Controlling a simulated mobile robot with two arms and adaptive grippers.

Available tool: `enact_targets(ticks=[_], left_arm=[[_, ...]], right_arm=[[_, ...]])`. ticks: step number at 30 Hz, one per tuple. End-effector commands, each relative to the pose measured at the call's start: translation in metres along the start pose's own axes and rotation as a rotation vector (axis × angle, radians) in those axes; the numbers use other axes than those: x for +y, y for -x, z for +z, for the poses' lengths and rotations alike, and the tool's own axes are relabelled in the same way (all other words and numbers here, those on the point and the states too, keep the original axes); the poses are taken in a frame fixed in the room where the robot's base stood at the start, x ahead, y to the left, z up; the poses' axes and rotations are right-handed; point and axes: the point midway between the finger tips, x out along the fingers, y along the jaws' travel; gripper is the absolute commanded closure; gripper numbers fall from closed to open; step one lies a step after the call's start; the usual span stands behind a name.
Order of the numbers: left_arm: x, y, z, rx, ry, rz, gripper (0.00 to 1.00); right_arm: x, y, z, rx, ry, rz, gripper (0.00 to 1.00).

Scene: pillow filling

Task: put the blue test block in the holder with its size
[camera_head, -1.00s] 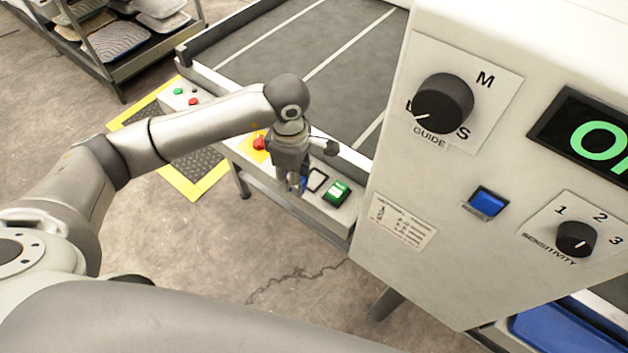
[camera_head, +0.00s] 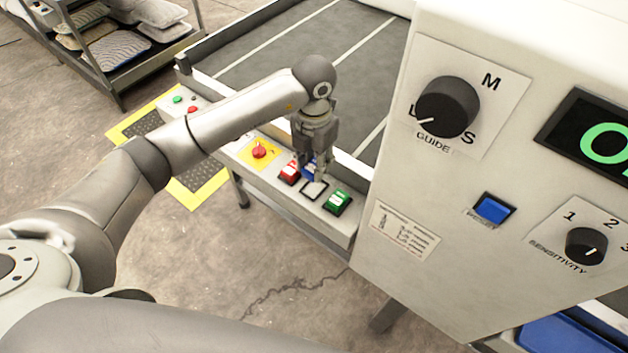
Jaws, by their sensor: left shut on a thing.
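The blue test block (camera_head: 307,173) is between the fingers of my left gripper (camera_head: 313,168). That gripper points down and is shut on the block, hiding part of it. The block is just behind and above an empty, black-rimmed holder (camera_head: 314,189) on the conveyor's side ledge. I cannot tell whether block and holder touch. A red block (camera_head: 289,173) sits to the left of this holder, and a green block (camera_head: 337,202) sits to its right. My right gripper is not in view.
A red knob on a yellow plate (camera_head: 259,151) and small green and red buttons are further left on the ledge. The grey control cabinet (camera_head: 420,205) stands close on the right. The dark conveyor belt (camera_head: 285,60) lies behind. A pillow rack (camera_head: 125,50) is at the back left.

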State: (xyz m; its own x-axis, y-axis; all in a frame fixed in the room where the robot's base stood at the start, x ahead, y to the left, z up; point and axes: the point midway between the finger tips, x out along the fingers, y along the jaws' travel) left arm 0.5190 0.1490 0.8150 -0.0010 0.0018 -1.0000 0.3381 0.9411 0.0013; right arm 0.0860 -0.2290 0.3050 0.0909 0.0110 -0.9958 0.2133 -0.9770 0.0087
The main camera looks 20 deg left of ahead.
Motion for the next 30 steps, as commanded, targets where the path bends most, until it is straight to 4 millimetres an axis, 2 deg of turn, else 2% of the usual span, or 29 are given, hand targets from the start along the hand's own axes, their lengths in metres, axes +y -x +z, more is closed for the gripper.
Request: enact_targets(ticks=[3,8,15,26,27,30], left_arm=[[-0.001,-0.018,-0.001,0.002,0.0,-0.001,0.92],[-0.001,-0.03,0.0,-0.001,-0.003,-0.001,0.92],[-0.001,-0.061,-0.001,0.001,-0.002,-0.001,0.92],[0.0,-0.067,0.0,-0.002,-0.004,0.0,0.92],[0.0,-0.067,0.0,-0.002,-0.003,0.0,0.67],[0.0,-0.066,0.0,-0.002,-0.003,0.0,0.54]], right_arm=[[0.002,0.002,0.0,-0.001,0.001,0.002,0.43],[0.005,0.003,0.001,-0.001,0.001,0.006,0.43],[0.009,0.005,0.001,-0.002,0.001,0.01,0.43],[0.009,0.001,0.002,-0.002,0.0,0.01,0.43],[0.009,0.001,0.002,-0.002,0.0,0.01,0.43],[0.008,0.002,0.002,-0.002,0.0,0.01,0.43]])
